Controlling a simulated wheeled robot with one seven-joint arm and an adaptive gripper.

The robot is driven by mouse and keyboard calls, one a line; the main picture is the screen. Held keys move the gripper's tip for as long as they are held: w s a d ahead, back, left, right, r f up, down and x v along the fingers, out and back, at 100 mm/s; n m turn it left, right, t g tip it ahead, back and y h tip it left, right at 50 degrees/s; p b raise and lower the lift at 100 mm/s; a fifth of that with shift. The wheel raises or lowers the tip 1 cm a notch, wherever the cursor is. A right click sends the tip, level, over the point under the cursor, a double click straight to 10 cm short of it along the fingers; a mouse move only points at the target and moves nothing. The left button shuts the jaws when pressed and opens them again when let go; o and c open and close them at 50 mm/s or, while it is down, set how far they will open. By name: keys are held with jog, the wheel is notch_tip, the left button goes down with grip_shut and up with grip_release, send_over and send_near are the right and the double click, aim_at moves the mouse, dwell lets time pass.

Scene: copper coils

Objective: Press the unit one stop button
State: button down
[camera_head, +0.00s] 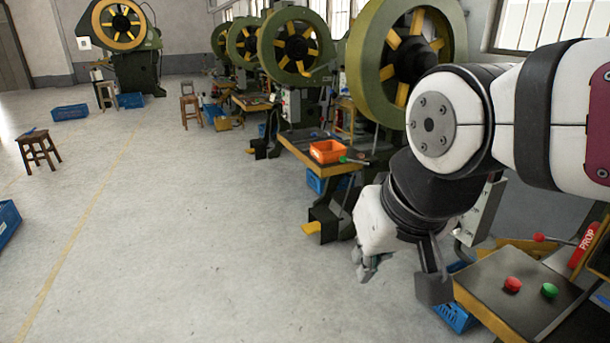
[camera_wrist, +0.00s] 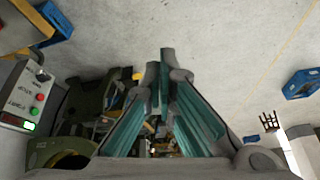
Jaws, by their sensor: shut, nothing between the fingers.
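A red button (camera_head: 512,285) and a green button (camera_head: 549,290) sit on the dark top of the near work table at lower right in the head view. In the wrist view, a pale control box (camera_wrist: 18,95) at the left edge carries a red button (camera_wrist: 40,97), a green button (camera_wrist: 35,111) and a lit green display. I cannot tell which red button is unit one's stop. My gripper (camera_head: 365,272) hangs over open floor, left of the near table and apart from the buttons. Its fingers (camera_wrist: 160,80) meet at the tips in the wrist view, with nothing between them.
Green flywheel presses (camera_head: 366,70) line the right side. A work table with an orange bin (camera_head: 327,151) stands beyond my gripper. A red PROP-marked bar (camera_head: 584,243) is at far right. Stools (camera_head: 38,150) and blue crates stand left; the middle floor is clear.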

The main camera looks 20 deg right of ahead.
jog(key=w+d+f+m+t+h+b, duration=0.1)
jog(key=w+d+f+m+t, duration=0.1)
jog(key=w+d+m, duration=0.6)
jog(key=w+d+f+m+t+h+b, duration=0.1)
jog(key=w+d+f+m+b, duration=0.2)
jog(key=w, duration=0.8)
jog(key=w+d+f+m+t+h, duration=0.15)
jog(key=w+d+m, duration=0.25)
jog(key=w+d, duration=0.5)
jog(key=w+d+f+m+t+h+b, duration=0.2)
jog(key=d+f+m, duration=0.6)
jog(key=d, duration=0.4)
jog(key=w+d+f+m+t+h+b, duration=0.1)
jog(key=w+d+f+m+h+b, duration=0.1)
jog(key=d+f+m+h, duration=0.3)
jog(key=w+d+f+m, duration=0.1)
jog(key=d+f+m, duration=0.2)
jog(key=d, duration=0.4)
jog(key=shift+d+f+m+t, duration=0.35)
jog(key=shift+d+f+m, duration=0.05)
jog(key=shift+m, duration=0.2)
jog(key=shift+d, duration=0.15)
jog(key=d+b, duration=0.1)
jog(key=d, duration=0.7)
jog(key=shift+w+d, duration=0.2)
jog(key=shift+w, duration=0.15)
